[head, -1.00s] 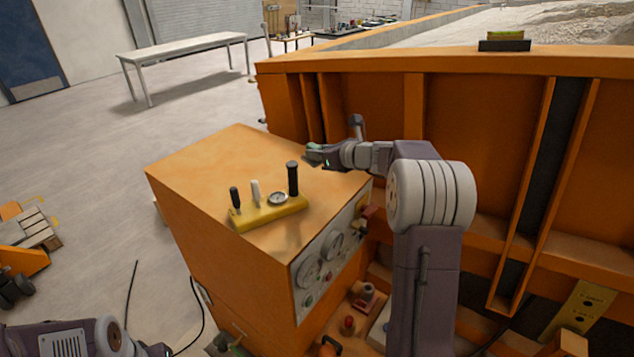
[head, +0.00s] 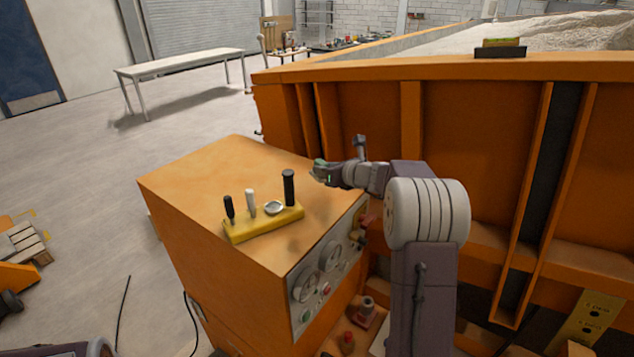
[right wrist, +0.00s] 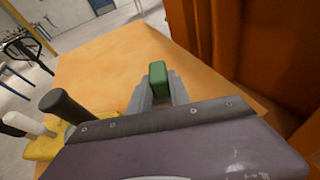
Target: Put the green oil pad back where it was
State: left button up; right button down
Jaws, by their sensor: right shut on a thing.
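My right gripper (head: 320,171) is shut on the green oil pad (right wrist: 158,80). In the right wrist view the pad is a small green block between the two grey fingers. In the head view a bit of green shows at the fingertips. The gripper is over the back right part of the orange cabinet top (head: 215,165), to the right of the tall black lever. I cannot tell how high the pad is above that top. Only a piece of my left arm shows at the bottom left; its gripper is out of view.
A yellow lever block (head: 262,222) with black and white handles and a round gauge stands on the cabinet top. The orange sandbed wall (head: 385,105) rises close behind my right gripper. A white table (head: 180,66) stands far back left. The cabinet's back left top is clear.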

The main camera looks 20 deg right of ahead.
aim_at(317, 193)
jog(key=shift+w+a+f, duration=0.4)
jog(key=shift+w, duration=0.2)
jog(key=shift+w+a+f, duration=0.35)
jog(key=shift+w+f, duration=0.05)
jog(key=shift+w, duration=0.2)
notch_tip(317, 193, down, 4)
jog(key=shift+s+r, duration=0.1)
jog(key=shift+s, duration=0.05)
jog(key=shift+f+b, duration=0.25)
jog(key=shift+b, duration=0.05)
jog(key=c, duration=1.2)
grip_release()
jog(key=shift+r, duration=0.1)
